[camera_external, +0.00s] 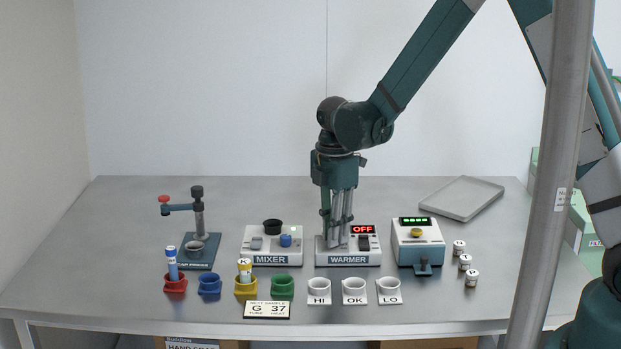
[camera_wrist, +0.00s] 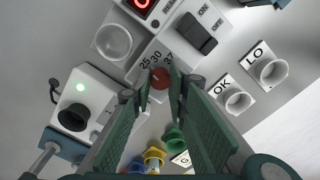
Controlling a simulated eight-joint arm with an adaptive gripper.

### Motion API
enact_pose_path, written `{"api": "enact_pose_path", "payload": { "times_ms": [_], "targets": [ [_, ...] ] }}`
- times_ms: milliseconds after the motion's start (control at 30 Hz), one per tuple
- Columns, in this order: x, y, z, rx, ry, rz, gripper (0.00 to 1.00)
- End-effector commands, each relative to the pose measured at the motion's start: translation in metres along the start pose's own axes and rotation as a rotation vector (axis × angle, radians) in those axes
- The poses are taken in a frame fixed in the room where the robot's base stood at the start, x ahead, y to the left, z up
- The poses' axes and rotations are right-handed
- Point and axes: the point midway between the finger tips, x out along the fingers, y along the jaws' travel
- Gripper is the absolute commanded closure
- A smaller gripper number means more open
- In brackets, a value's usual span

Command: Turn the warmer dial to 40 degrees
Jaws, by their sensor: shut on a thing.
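The white warmer (camera_external: 348,259) stands mid-table, and its red display (camera_external: 363,229) reads OFF. Its dark rocker switch (camera_external: 364,242), marked ON and OFF, also shows in the wrist view (camera_wrist: 197,33). In the external view my gripper (camera_external: 336,240) points straight down over the warmer's left half and hides the dial. In the wrist view the red dial (camera_wrist: 160,78) sits between the fingertips of my gripper (camera_wrist: 160,87), which is shut on it. Small numbers, 25 and 30 among them, ring the dial; its pointer setting cannot be made out.
The mixer (camera_external: 272,246) stands close on the left, another white-and-blue device (camera_external: 417,243) on the right. White cups (camera_external: 354,291) marked HI, OK and LO, coloured tube holders (camera_external: 282,285) and a card (camera_external: 267,310) reading G 37 are in front. An empty tray (camera_external: 462,198) lies behind right.

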Motion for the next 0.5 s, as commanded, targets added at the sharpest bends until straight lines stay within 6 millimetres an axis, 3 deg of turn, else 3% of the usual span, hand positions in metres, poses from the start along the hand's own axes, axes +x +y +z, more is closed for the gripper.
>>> {"api": "enact_pose_path", "payload": {
  "times_ms": [500],
  "targets": [
    [0.002,-0.0007,0.0,0.44,0.0,-0.001,0.96]
  ]
}}
